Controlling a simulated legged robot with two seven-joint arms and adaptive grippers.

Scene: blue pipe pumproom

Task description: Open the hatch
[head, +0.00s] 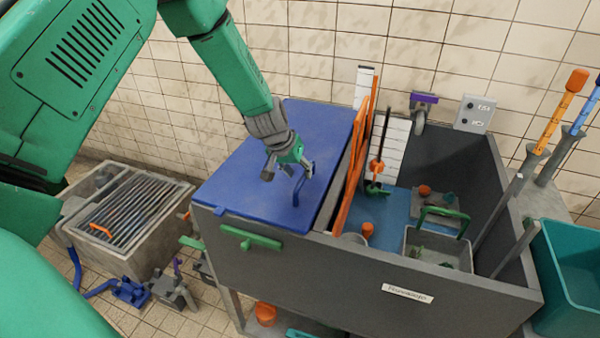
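The hatch looks to be the flat blue lid (245,170) that covers the left part of a dark grey box in the head view. It lies closed on the box top. A curved blue handle (297,192) stands up near its right side. My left gripper (289,172) is just above the lid at this handle, pointing down, with its fingers spread apart. The handle's upper part shows by the right finger; I cannot tell whether they touch. My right gripper is out of view.
The box's open right part holds a grey bin (438,248) and small orange and green parts. Orange upright panels (352,165) stand close to the lid's right edge. A green bar handle (251,238) is on the box front. A grated basin (128,212) stands left.

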